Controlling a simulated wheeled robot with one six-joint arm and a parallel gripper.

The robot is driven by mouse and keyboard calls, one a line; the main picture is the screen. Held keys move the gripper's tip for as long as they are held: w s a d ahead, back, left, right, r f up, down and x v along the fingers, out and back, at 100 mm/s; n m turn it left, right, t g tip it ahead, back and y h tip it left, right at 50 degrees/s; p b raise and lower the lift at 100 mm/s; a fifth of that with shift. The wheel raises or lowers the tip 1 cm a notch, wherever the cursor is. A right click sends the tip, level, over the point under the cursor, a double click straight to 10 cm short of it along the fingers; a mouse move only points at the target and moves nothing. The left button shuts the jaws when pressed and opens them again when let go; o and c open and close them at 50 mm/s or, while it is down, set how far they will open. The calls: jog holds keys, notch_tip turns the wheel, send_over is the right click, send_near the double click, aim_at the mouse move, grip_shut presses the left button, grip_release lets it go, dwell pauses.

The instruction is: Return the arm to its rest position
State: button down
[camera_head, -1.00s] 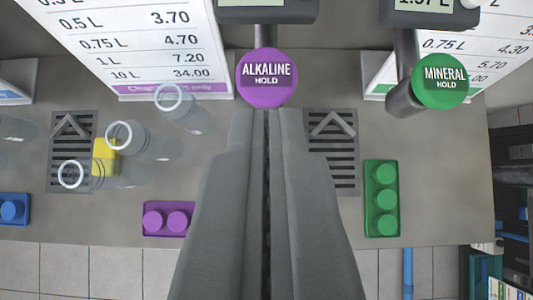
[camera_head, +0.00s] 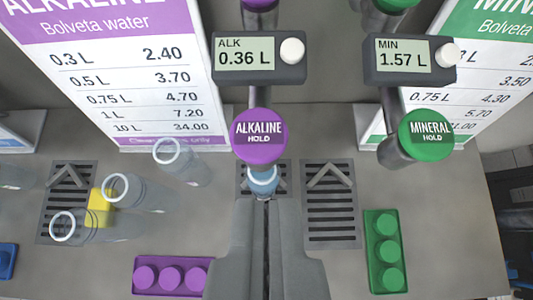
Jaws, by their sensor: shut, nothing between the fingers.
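My gripper (camera_head: 266,204) is shut and empty, its fingers pointing up the picture from the bottom middle. Its tips end just below the purple ALKALINE HOLD button (camera_head: 259,136) and look apart from it. A clear vessel with bluish content (camera_head: 263,181) shows under that button, just past my fingertips; the fingers hide its lower part. The meter above the button (camera_head: 258,58) reads ALK 0.36 L.
The green MINERAL HOLD button (camera_head: 426,135) and its meter (camera_head: 413,60) are at right. Several clear glasses (camera_head: 180,160) and a yellow block (camera_head: 100,207) stand left. Price boards (camera_head: 125,75) stand behind.

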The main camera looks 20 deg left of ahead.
jog(key=s+d+f+m+t+h, duration=0.1)
jog(key=s+d+f+t, duration=0.2)
jog(key=s+d+f, duration=0.2)
jog(key=s+d+f+m+t, duration=0.1)
jog(key=s+d+f, duration=0.5)
jog(key=s, duration=0.6)
jog(key=s+d+f+m+t+h, duration=0.1)
jog(key=s+d+f+t, duration=0.3)
jog(key=s+f, duration=0.4)
jog(key=shift+s+d+f+t+h, duration=0.35)
jog(key=shift+d+f, duration=0.35)
jog(key=shift+d, duration=0.15)
jog(key=w+a+r+n+g, duration=0.1)
jog(key=w+a+r+g, duration=0.2)
jog(key=w+a+r, duration=0.2)
jog(key=w+a+r+n+g+y, duration=0.1)
jog(key=w+a+r+g, duration=0.2)
jog(key=w+a+r, duration=0.3)
jog(key=w+a+r+n+g+y, duration=0.1)
jog(key=w+a+r+g, duration=0.2)
jog(key=w+a+r, duration=0.3)
jog(key=w+r, duration=0.5)
jog(key=w, duration=0.4)
jog(key=shift+w+a+r, duration=0.15)
jog(key=shift+w+r, duration=0.1)
jog(key=shift+y, duration=0.25)
